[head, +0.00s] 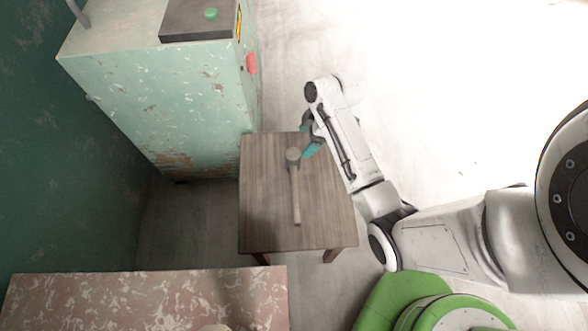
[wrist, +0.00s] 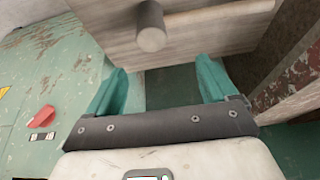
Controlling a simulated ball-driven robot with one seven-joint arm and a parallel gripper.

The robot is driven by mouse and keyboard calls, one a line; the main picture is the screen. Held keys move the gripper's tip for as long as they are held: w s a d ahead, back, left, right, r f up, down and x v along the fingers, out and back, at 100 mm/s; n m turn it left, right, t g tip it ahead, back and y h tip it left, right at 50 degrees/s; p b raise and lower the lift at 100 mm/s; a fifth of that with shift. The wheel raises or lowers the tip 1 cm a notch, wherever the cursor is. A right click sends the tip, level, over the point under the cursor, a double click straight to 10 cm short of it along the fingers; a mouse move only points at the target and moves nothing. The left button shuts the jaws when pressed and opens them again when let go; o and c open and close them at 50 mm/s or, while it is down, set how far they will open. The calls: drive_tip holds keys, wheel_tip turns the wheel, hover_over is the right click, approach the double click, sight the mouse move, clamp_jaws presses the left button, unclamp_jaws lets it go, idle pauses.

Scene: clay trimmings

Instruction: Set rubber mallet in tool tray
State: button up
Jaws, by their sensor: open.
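The rubber mallet (head: 296,190) lies on a small wooden table, its grey-brown head toward the back and its pale handle toward the front. In the wrist view the mallet's head (wrist: 151,34) is at the top centre and its handle runs off to the right. My gripper (head: 308,150) is at the back right of the mallet's head, very close to it. In the wrist view its teal fingers (wrist: 160,68) are spread apart with nothing between them; the head is just beyond the fingertips. Whether they touch it cannot be told. No tool tray is clearly recognisable.
The wooden table (head: 265,220) stands beside a worn green cabinet (head: 165,100) with a dark plate (head: 185,33), green knob and red button. A mottled reddish surface (head: 130,300) is at the front left. Pale floor is open at the right, beyond my arm.

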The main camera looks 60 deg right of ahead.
hover_over(294, 153)
drive_tip(key=s, duration=0.2)
drive_tip(key=f, duration=0.5)
drive_tip(key=shift+d, duration=0.35)
drive_tip(key=x, duration=0.4)
drive_tip(key=shift+w+d+f+b, duration=0.1)
drive_tip(key=shift+d+f+b, duration=0.1)
drive_tip(key=shift+d+b, duration=0.15)
drive_tip(key=shift+w+a+f, duration=0.15)
drive_tip(key=shift+f, duration=0.3)
drive_tip(key=shift+c, duration=0.5)
clamp_jaws()
